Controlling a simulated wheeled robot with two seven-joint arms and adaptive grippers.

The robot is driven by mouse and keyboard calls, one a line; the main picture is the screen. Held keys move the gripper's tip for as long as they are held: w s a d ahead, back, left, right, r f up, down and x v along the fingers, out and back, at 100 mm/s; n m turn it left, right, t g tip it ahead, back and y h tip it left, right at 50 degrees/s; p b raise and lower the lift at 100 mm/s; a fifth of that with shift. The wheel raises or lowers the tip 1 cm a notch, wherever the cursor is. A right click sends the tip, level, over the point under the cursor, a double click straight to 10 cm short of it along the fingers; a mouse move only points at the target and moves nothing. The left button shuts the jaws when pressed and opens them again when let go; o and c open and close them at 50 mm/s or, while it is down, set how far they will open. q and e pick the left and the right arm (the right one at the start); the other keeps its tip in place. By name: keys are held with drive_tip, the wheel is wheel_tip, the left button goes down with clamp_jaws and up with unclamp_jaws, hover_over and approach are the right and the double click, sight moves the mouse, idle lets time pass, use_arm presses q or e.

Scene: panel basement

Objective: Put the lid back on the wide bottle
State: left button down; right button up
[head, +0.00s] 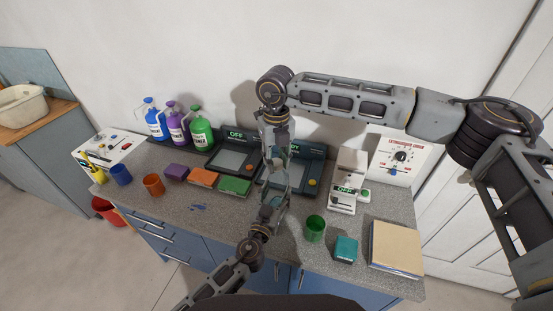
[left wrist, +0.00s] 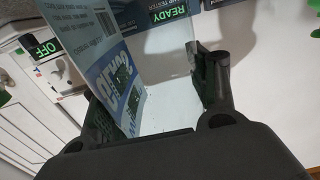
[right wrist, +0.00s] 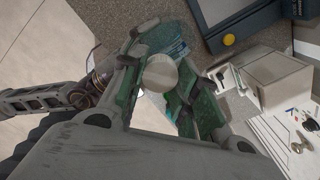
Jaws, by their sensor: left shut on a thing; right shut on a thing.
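The wide bottle (left wrist: 115,75) is clear with a blue-and-white label, and fills much of the left wrist view. My left gripper (left wrist: 160,95) is shut on it. In the head view the bottle (head: 275,197) is partly hidden by my arms, in front of the dark testers. The round, cream-white lid (right wrist: 160,73) sits between the fingers of my right gripper (right wrist: 162,82), which is shut on it. Behind the lid, the bottle's blue label (right wrist: 172,48) shows in the right wrist view. My right gripper (head: 278,150) is just above the bottle. I cannot tell whether lid and bottle touch.
Purple, orange and green blocks (head: 235,186) lie on the grey counter (head: 225,225). Detergent jugs (head: 200,130) stand at the back left. A green cup (head: 315,229), a teal box (head: 346,248) and a beige box (head: 396,248) are at the right. The counter's front middle is fairly clear.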

drive_tip(key=m, duration=0.6)
drive_tip(key=o, duration=1.2)
drive_tip(key=shift+r, duration=6)
use_arm(q)
drive_tip(key=shift+c, duration=1.8)
unclamp_jaws()
drive_tip(key=shift+s, duration=0.1)
